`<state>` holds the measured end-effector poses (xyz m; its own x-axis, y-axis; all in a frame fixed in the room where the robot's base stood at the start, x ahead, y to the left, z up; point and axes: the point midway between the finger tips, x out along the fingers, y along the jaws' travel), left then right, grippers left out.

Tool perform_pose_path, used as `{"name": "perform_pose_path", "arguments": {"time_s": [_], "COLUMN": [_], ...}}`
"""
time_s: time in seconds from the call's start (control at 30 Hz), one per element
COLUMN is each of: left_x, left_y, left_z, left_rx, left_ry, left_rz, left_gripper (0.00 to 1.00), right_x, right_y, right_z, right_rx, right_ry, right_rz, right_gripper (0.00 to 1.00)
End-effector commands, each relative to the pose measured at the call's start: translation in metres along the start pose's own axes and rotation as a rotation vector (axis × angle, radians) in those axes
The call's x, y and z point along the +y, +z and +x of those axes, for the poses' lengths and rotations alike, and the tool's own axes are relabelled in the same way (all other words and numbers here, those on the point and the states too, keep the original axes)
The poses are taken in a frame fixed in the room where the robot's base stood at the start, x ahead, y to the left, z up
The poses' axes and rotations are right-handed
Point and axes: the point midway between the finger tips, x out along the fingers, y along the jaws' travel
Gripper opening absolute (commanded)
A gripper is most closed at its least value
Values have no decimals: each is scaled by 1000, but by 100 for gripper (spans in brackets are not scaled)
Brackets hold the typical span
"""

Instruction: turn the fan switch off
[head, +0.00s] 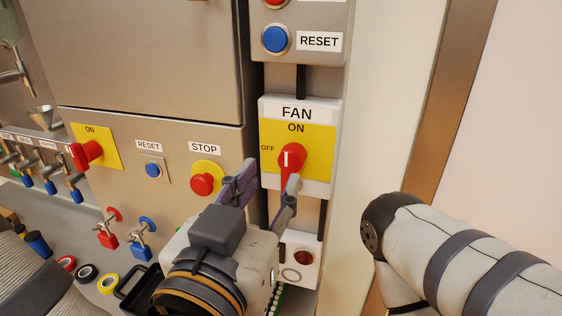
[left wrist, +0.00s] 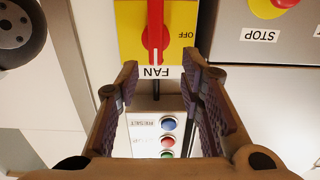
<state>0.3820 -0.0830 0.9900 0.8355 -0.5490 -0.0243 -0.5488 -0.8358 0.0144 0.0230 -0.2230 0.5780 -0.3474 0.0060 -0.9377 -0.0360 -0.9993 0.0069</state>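The fan switch is a red rotary handle (head: 291,160) on a yellow plate (head: 322,166) under a FAN label. Its handle stands upright with its white mark toward ON; OFF is printed to the left. In the left wrist view the handle (left wrist: 155,35) appears upside down, with its marked end near the FAN label. My left gripper (head: 270,173) is open and empty, just in front of and below the switch. In the left wrist view its fingers (left wrist: 162,68) are spread to either side of the handle's line, apparently not touching it. My right gripper is out of view.
A red STOP button (head: 202,184), a blue RESET button (head: 153,170) and another red ON switch (head: 88,153) are on the steel panel to the left. A blue RESET button (head: 275,39) is above. My right arm is at the right, before a pale wall.

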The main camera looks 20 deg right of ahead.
Motion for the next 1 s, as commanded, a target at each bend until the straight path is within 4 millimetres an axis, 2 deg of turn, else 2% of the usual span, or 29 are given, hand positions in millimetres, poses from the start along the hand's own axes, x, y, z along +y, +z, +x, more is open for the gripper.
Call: {"name": "perform_pose_path", "arguments": {"time_s": [0.03,0.13,0.23,0.43,0.57,0.8,0.93,0.97,1.0], "left_x": [-2,2,4,5,5,5,6,6,6], "left_y": [15,6,-7,-11,-11,-12,-11,-11,-11], "left_z": [5,6,30,66,75,76,76,76,76], "left_rx": [-10,14,21,24,24,24,24,23,23], "left_ry": [1,12,10,12,13,13,14,15,16], "left_rz": [-13,0,11,13,15,15,15,15,15], "left_gripper": [35,35,35,35,35,35,6,0,0], "right_x": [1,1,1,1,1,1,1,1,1], "right_y": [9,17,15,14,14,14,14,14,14], "right_z": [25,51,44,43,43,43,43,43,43], "right_rx": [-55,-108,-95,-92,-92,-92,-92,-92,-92], "right_ry": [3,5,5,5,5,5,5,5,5], "right_rz": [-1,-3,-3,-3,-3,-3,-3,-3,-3], "right_gripper": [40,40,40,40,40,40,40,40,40]}}
